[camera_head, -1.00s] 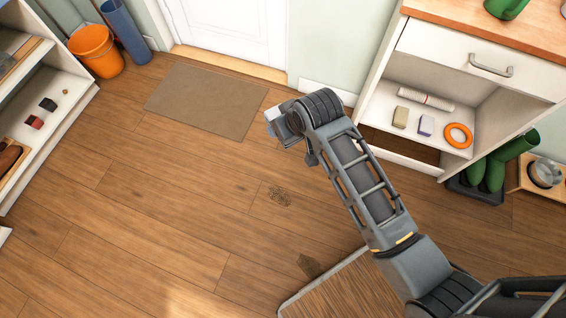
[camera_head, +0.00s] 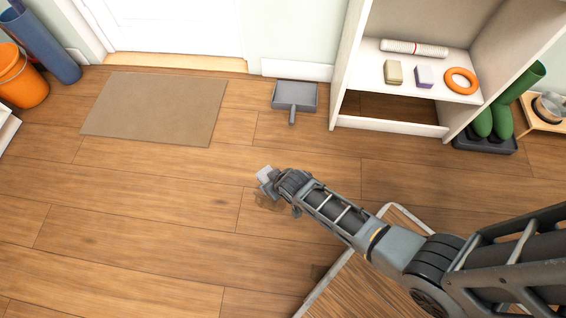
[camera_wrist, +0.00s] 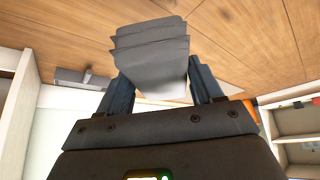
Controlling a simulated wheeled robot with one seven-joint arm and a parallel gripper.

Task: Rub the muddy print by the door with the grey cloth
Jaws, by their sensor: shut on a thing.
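The grey cloth (camera_wrist: 152,50) is a folded pale-grey piece clamped between the two fingers of my gripper (camera_wrist: 160,88) in the wrist view. In the head view the cloth (camera_head: 264,173) shows as a small light patch at the tip of my gripper (camera_head: 270,181). The muddy print (camera_head: 267,202) is a brown smudge on the wooden floor, partly hidden by my gripper. I cannot tell whether the cloth touches the floor. The white door (camera_head: 170,22) is at the top, beyond a brown mat.
The brown mat (camera_head: 155,108) lies before the door. A grey dustpan (camera_head: 295,97) lies by the wall, near an open shelf unit (camera_head: 400,125). An orange bucket (camera_head: 20,78) stands at the left, and green boots (camera_head: 490,122) at the right.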

